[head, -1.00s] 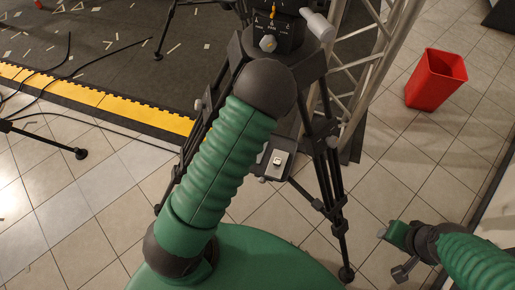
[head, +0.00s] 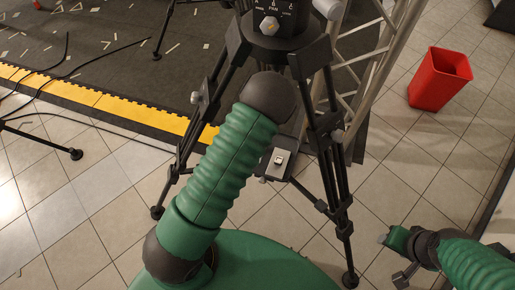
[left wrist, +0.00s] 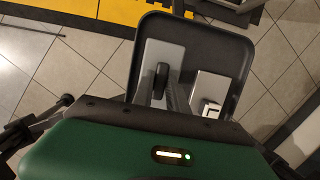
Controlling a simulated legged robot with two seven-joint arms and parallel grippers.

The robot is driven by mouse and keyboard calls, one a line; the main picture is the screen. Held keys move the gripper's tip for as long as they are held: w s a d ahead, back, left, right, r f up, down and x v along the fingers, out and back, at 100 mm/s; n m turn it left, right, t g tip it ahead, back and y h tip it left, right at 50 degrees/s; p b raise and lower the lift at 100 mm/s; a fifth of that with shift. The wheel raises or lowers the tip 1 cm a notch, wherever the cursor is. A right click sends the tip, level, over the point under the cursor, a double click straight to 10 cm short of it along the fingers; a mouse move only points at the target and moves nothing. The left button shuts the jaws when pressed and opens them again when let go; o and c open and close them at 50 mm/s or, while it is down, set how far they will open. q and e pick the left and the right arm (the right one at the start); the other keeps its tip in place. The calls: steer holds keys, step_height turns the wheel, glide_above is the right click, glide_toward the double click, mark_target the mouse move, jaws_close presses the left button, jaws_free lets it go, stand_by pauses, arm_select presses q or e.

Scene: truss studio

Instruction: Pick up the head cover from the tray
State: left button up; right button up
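A dark tray (left wrist: 238,50) with raised rounded edges is in the left wrist view, just beyond my green wrist housing. It has two light grey pads. A small white, dark-edged piece (left wrist: 210,108), perhaps the head cover, lies on the right pad. A dark rounded upright piece (left wrist: 161,78) stands before the left pad; I cannot tell whether it is a gripper finger. In the head view, a pad with a small pale piece (head: 279,159) shows beside my central green arm, which hides my left gripper. My right gripper (head: 390,250) is low at right, away from the tray; its jaw opening is unclear.
A black tripod (head: 330,150) stands around the tray area, with a metal truss (head: 365,70) behind it. A red bin (head: 440,79) stands on the tiles at upper right. Black cables (head: 60,70) cross the yellow-edged mat at left. Tiled floor between tripod and bin is clear.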

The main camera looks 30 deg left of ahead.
arm_select(q)
jaws_close()
steer(key=shift+r, duration=0.1)
steer(key=shift+r+p, duration=0.3)
steer(key=shift+p, duration=0.05)
step_height(320, 180, up, 4)
steer(key=shift+f+p, duration=0.25)
steer(key=shift+p, duration=0.95)
steer(key=s+d+b, duration=0.2)
steer(key=s+d, duration=0.1)
steer(key=s, duration=1.2)
steer(key=shift+s+d+r+b, duration=0.3)
steer(key=shift+r+b, duration=0.05)
steer(key=shift+b, duration=0.05)
